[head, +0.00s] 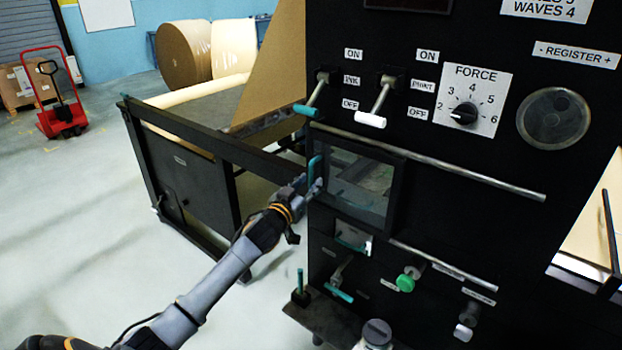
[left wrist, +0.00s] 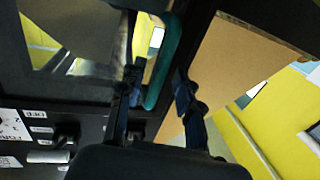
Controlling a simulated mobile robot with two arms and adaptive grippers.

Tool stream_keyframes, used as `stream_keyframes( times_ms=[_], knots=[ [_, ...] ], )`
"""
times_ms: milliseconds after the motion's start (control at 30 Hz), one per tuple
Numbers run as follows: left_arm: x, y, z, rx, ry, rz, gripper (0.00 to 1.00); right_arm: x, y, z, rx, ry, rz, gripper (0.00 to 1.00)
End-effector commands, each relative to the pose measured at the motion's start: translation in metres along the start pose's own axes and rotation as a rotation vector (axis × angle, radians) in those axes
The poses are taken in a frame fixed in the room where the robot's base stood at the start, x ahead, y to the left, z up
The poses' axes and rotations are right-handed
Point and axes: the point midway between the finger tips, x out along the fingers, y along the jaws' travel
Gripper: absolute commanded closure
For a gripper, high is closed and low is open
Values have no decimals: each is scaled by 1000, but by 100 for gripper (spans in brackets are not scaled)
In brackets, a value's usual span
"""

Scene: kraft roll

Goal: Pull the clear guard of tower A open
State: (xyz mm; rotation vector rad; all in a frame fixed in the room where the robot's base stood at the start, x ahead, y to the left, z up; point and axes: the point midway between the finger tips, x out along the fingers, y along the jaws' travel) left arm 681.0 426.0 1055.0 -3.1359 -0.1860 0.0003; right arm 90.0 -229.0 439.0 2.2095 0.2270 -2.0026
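The clear guard (head: 352,190) is a dark-framed see-through window on the front of the black tower. It looks shut, lying flat against the panel. Its teal handle (head: 314,168) stands upright at the guard's left edge. My left gripper (head: 312,187) is at that handle. In the left wrist view, its two fingers (left wrist: 158,88) are spread, with the teal handle (left wrist: 165,62) between them. The handle is nearer the left finger; I cannot tell whether they touch. The guard's glass (left wrist: 75,50) also shows there. My right gripper is not in view.
Above the guard are two switch levers (head: 372,119) and a FORCE dial (head: 464,114); a metal rail (head: 440,166) runs between. Below are a green knob (head: 406,282) and a teal-tipped lever (head: 338,293). A red pallet jack (head: 60,110) stands far left on open floor.

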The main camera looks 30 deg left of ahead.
Motion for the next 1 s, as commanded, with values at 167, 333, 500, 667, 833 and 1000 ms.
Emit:
stream_keyframes(
  times_ms=[167, 333, 500, 667, 833, 1000],
  knots=[
    [15, 0, 0, -2, -1, 0, 66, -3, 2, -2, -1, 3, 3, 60],
    [18, 0, 1, -1, -1, 1, 66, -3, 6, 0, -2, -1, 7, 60],
    [18, 0, 1, -1, -1, 1, 66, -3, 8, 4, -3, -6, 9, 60],
    [17, 0, 1, -1, -1, 1, 98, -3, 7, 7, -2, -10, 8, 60],
    [17, 0, 1, 0, -1, 1, 100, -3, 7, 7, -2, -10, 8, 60],
    [17, 1, 1, -1, -1, 1, 100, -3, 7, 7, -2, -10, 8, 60]
  ],
)
